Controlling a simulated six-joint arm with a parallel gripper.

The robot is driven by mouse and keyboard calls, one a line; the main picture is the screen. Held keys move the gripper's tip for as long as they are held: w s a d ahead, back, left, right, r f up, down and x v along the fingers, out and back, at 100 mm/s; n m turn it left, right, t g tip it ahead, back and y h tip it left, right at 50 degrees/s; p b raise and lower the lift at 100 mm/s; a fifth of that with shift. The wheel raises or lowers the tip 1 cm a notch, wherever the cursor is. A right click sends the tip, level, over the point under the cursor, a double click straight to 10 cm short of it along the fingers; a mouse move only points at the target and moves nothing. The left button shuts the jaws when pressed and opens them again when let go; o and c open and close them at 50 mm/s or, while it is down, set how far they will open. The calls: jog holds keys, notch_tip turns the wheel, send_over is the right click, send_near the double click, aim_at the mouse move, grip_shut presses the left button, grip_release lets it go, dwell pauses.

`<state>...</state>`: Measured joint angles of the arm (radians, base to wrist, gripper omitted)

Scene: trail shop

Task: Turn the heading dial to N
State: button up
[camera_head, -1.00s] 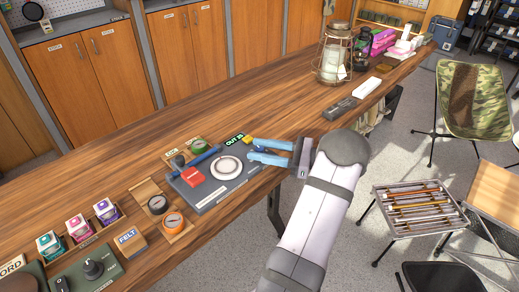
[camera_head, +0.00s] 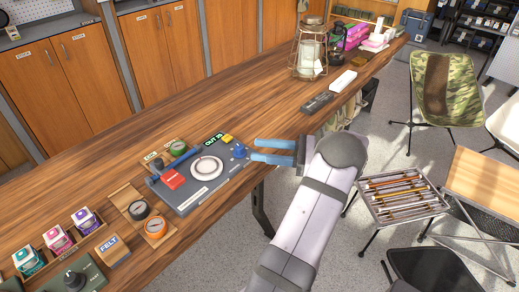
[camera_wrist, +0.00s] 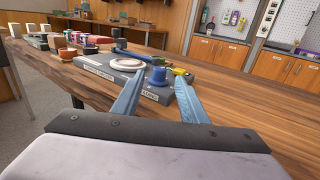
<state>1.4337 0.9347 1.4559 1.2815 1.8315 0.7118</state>
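A grey panel (camera_head: 222,184) on the wooden bench carries a round white dial (camera_head: 207,168), a red block (camera_head: 172,179), a blue knob (camera_head: 239,151) and a yellow piece (camera_head: 227,138). I cannot read which is the heading dial, or any N mark. In the wrist view the blue knob (camera_wrist: 157,76) stands upright near the panel's near edge, above a small label. The white dial (camera_wrist: 126,64) lies beyond it. My gripper (camera_head: 254,149) is open and empty, its two blue fingers right of the panel. The knob shows between the fingertips but lies a little beyond them.
A blue bar (camera_head: 174,165) lies along the panel's far side. A compass with an orange ring (camera_head: 155,227) and a dark round piece (camera_head: 139,209) sit to the left. A lantern (camera_head: 311,50) stands farther right. The bench around my fingers is clear.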

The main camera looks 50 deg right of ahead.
jog(key=shift+r+p, duration=0.85)
jog(key=shift+p, duration=0.15)
jog(key=shift+a+r+p, duration=0.15)
jog(key=shift+r+p, duration=0.2)
jog(key=shift+p, duration=0.65)
jog(key=p, duration=0.2)
jog(key=m+p, duration=0.1)
jog(key=shift+a+r+p, duration=0.15)
jog(key=shift+r+p, duration=0.2)
jog(key=shift+f+t+p, duration=0.1)
jog(key=shift+t+p, duration=0.2)
jog(key=shift+p, duration=0.55)
jog(key=shift+s+a+f+m+p, duration=0.1)
jog(key=shift+f+m+p, duration=0.2)
jog(key=shift+p, duration=0.25)
jog(key=shift+f, duration=0.9)
jog(key=shift+d+f+n, duration=0.25)
jog(key=shift+d+n, duration=0.15)
jog(key=shift+n, duration=0.4)
jog(key=shift+w+a, duration=0.1)
jog(key=shift+w, duration=0.1)
